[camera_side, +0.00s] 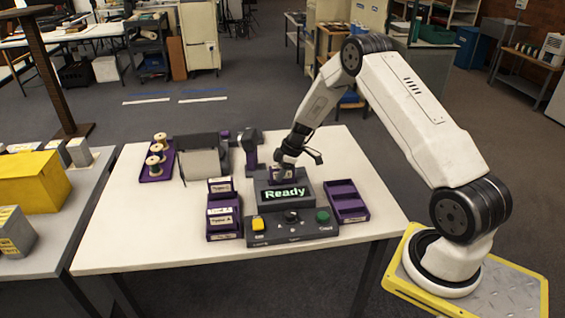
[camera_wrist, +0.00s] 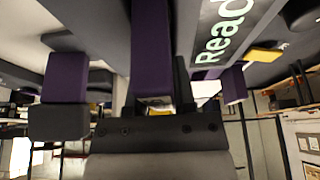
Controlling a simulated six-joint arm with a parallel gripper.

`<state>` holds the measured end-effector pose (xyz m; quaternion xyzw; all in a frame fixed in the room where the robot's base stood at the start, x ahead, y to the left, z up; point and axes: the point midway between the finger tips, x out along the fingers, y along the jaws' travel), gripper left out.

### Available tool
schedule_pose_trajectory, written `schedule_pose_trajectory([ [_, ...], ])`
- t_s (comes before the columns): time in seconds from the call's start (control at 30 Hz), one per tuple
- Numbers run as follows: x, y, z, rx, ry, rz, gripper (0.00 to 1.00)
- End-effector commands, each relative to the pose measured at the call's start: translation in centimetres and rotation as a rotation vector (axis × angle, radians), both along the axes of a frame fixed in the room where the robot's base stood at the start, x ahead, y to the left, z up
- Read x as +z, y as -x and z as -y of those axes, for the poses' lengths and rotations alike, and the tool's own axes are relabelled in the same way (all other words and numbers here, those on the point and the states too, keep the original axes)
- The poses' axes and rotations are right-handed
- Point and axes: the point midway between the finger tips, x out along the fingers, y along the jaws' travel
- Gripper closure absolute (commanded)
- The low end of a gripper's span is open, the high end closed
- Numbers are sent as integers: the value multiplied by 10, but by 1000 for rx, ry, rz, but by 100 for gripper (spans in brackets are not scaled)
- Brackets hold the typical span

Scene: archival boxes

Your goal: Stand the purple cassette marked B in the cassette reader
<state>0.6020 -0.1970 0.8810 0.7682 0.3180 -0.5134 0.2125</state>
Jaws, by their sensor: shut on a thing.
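My gripper (camera_side: 284,160) points down over the cassette reader (camera_side: 290,225), just behind its lit "Ready" screen (camera_side: 286,193). It is shut on a purple cassette (camera_side: 280,175), which also shows between the fingers in the wrist view (camera_wrist: 150,50). The cassette's lower end is hidden behind the screen, so I cannot tell how deep it sits in the reader. Its letter is not readable. The reader's front panel has a yellow button, a dark knob and a green button. The wrist view shows the screen (camera_wrist: 222,28) close beside the cassette.
A purple rack (camera_side: 224,236) with labelled cassettes stands left of the reader. An empty-looking purple tray (camera_side: 346,203) lies to its right. Behind are a grey box (camera_side: 200,163), a purple-and-dark upright device (camera_side: 249,150) and a purple tray (camera_side: 152,176) of spools. The table's front left is clear.

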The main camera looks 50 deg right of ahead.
Motion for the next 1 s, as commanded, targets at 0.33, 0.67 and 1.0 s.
schedule_pose_trajectory([
  [0.33, 0, 0, 0, 1, 1, 1, 100],
  [0.67, -2, 0, 0, 1, 1, 1, 100],
  [1.0, -5, 0, 0, 1, 1, 1, 100],
])
